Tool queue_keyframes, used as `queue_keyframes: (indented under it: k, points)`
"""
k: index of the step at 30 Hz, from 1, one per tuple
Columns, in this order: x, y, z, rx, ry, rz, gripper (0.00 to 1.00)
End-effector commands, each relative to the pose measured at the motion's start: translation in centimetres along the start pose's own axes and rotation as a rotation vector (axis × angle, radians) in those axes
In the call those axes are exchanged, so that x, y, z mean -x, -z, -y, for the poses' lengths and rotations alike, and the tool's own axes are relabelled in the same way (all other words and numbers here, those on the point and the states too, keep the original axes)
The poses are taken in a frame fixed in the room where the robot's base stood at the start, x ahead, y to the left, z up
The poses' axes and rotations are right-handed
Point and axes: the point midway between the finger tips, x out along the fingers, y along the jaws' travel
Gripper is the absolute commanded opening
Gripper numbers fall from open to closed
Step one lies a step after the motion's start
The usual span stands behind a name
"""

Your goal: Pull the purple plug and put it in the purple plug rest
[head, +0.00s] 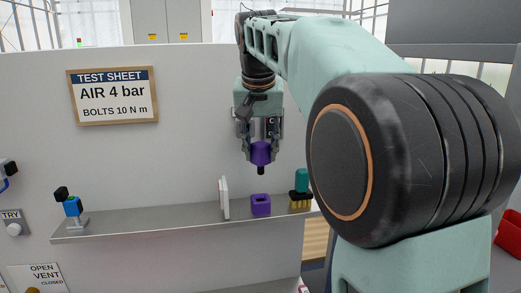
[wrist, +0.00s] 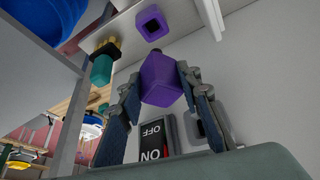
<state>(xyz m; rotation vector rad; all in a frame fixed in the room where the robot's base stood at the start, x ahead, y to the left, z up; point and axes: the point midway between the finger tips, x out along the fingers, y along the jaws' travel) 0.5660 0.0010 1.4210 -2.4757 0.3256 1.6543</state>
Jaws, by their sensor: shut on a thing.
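The purple plug (head: 261,153) is held in my gripper (head: 260,143), above the shelf and clear of it. Its dark tip points down in the head view. In the wrist view the plug (wrist: 161,80) sits between the two fingers of my gripper (wrist: 160,88). The purple plug rest (head: 261,205) is a small purple block with a dark opening, standing on the shelf below the plug. The rest also shows in the wrist view (wrist: 143,24), beyond the plug and apart from it.
The grey shelf (head: 150,228) also carries a white upright panel (head: 224,198) left of the rest and a teal-handled brush (head: 301,182) right of it. A blue and black fitting (head: 72,206) stands at the shelf's left end. A rocker switch (wrist: 154,140) shows on the wall.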

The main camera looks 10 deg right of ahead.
Motion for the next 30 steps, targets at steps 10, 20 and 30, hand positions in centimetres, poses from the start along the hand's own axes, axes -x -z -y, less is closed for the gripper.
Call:
queue_keyframes:
  k: [10, 20, 30]
  points:
    - [-0.8, -0.4, 0.0, 0.0, 0.003, 0.001, 0.0]
    - [-3.7, -1.6, 0.0, 0.0, 0.003, 0.001, 0.0]
    - [-5.2, -2.2, 0.0, -0.001, 0.003, 0.001, 0.0]
